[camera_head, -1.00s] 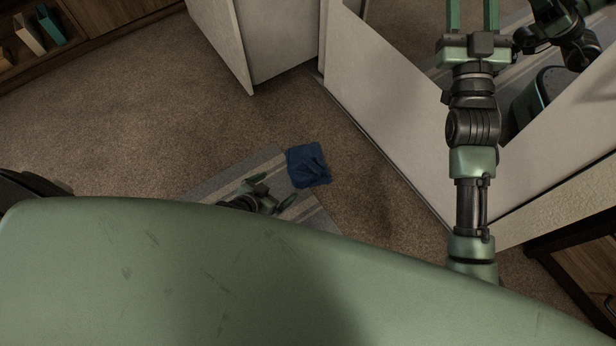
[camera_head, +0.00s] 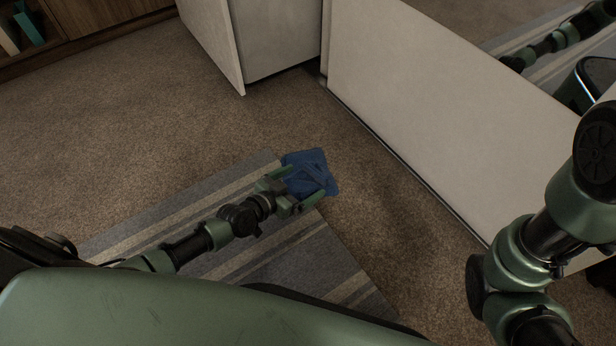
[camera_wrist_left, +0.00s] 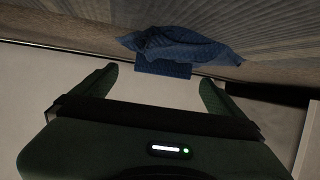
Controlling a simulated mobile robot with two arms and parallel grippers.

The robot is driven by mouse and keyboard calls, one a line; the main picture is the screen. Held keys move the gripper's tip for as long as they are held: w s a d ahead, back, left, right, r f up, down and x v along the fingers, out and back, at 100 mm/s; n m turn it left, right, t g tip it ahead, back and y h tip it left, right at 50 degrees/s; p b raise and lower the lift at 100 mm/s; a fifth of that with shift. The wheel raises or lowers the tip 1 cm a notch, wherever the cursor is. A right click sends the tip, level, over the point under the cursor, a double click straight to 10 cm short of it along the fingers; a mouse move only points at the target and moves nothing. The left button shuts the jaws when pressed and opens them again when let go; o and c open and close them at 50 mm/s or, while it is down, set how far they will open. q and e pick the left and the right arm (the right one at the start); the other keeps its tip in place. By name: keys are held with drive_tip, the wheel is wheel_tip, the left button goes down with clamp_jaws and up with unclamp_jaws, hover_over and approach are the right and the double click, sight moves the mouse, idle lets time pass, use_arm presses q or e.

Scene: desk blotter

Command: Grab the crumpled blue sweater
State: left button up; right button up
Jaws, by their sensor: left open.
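The crumpled blue sweater (camera_head: 312,170) lies on the floor at the far corner of the striped rug, partly on the carpet. My left gripper (camera_head: 302,184) is open at the sweater, with its two green fingers over or beside the near part of the cloth. In the left wrist view the sweater (camera_wrist_left: 180,48) shows rumpled just beyond and between the open fingertips (camera_wrist_left: 160,80). I cannot tell whether the fingers touch it. My right arm shows at the right of the head view, but its gripper is out of frame.
The striped rug (camera_head: 310,265) lies under my left arm. A pale cabinet (camera_head: 275,40) and a long white panel (camera_head: 420,110) stand beyond the sweater. A wooden shelf (camera_head: 100,15) is at the upper left. The brown carpet (camera_head: 150,120) at left is clear.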

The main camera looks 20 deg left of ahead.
sight(313, 173)
use_arm(q)
drive_tip(key=b+x, duration=0.1)
drive_tip(key=x, duration=0.1)
drive_tip(key=b+x, duration=0.2)
drive_tip(key=x, duration=0.1)
drive_tip(key=shift+w+a, duration=0.1)
drive_tip(key=shift+a, duration=0.15)
drive_tip(key=shift+w+d+r, duration=0.1)
drive_tip(key=shift+w, duration=0.2)
drive_tip(key=c, duration=1.5)
drive_tip(key=shift+o, duration=0.2)
drive_tip(key=shift+r, duration=0.1)
